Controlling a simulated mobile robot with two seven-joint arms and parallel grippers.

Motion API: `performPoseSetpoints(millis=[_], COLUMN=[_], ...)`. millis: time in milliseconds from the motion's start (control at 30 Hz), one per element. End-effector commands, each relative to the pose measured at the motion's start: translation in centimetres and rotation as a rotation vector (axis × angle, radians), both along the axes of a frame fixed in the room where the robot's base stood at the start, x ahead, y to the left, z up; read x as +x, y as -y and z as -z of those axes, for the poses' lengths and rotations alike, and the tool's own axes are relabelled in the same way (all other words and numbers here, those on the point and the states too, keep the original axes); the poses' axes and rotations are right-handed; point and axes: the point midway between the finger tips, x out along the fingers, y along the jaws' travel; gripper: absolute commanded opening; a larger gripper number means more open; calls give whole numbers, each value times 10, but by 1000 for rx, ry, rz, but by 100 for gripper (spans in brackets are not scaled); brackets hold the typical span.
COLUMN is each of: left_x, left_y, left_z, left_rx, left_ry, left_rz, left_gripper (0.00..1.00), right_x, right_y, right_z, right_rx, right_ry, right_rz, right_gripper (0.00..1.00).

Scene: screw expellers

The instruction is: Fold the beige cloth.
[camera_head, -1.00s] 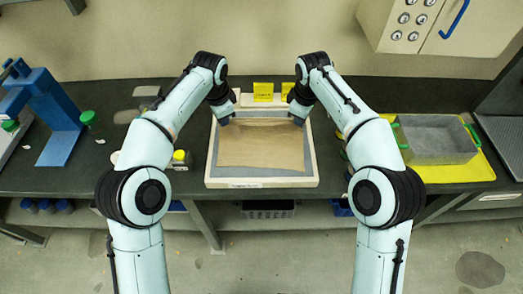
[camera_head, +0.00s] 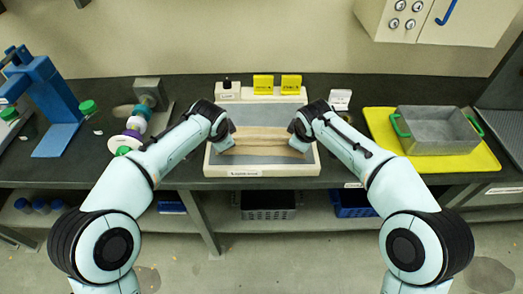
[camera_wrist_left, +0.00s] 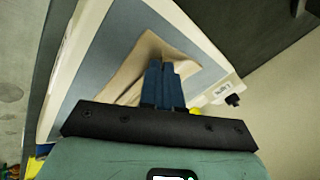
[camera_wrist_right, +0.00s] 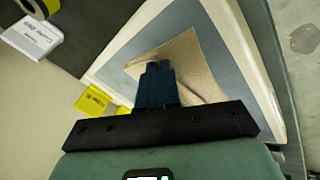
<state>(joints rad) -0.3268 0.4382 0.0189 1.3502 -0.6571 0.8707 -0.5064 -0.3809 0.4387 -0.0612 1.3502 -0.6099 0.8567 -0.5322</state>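The beige cloth (camera_head: 262,142) lies in a white-rimmed tray (camera_head: 262,183) with a grey-blue floor. It forms a narrow band running left to right, with its far part doubled over toward the near side. My left gripper (camera_head: 222,145) is at the cloth's left end and my right gripper (camera_head: 299,146) at its right end. In the left wrist view the blue fingers (camera_wrist_left: 165,72) are close together, pinching the cloth (camera_wrist_left: 128,80) edge. In the right wrist view the fingers (camera_wrist_right: 157,70) are likewise together on the cloth (camera_wrist_right: 188,62). The fingertips are partly hidden.
Two yellow blocks (camera_head: 263,84) and a small black-topped item (camera_head: 227,90) stand at the tray's back. A grey bin with green handles (camera_head: 438,130) sits on a yellow mat at right. A blue stand (camera_head: 50,105) and a spool device (camera_head: 140,120) are at left.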

Motion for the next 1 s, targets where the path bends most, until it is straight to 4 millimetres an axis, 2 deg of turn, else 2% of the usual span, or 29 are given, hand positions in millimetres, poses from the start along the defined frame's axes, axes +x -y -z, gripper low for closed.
performPoseSetpoints(millis=[33,300,433,467,833,1000], left_x=[0,1,0,0,-1,-9], left_y=[-7,-7,-6,-5,-1,-1], left_z=[1,1,1,1,2,-18], left_rx=[10,9,6,5,2,1], left_ry=[3,8,8,7,2,6], left_rz=[-11,-13,-10,-10,-4,-3], left_gripper=[0,0,45,47,47,47], right_x=[1,1,1,1,-1,-9], right_y=[7,7,6,5,1,1], right_z=[1,1,0,0,2,-19], right_rx=[-9,-8,-7,-6,-3,0], right_ry=[5,10,10,10,4,8], right_rz=[10,11,9,9,3,2], right_gripper=[0,0,45,47,47,47])
